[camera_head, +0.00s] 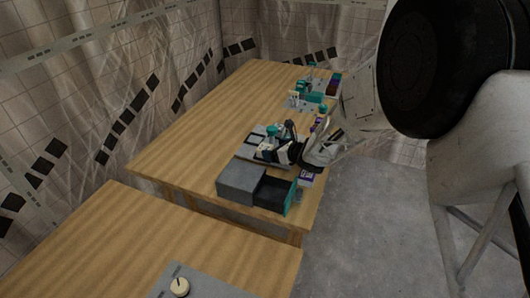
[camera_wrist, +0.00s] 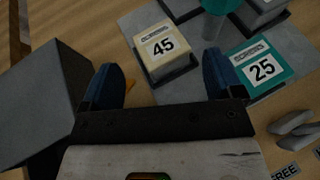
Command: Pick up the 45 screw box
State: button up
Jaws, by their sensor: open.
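The 45 screw box (camera_wrist: 162,52) is cream with a white label reading 45. It sits upright on a grey panel (camera_wrist: 140,20) at the upper middle of the wrist view. My gripper (camera_wrist: 160,68) is open, with its blue fingers to the lower left and right of the box. The box appears just beyond the fingertips, and nothing shows between them. In the head view my gripper (camera_head: 318,152) hangs over the right edge of the far table. I cannot pick out the 45 box for certain there.
A teal box marked 25 (camera_wrist: 262,68) stands close to the right finger. A grey block (camera_wrist: 42,95) is at the left, near the left finger. The far table (camera_head: 205,125) is clear on its left.

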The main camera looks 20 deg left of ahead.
aim_at(265, 148)
jog(key=shift+a, duration=0.1)
jog(key=shift+x, duration=2.5)
jog(key=shift+f, duration=0.15)
jog(key=c, duration=0.8)
jog(key=shift+r, duration=5.05)
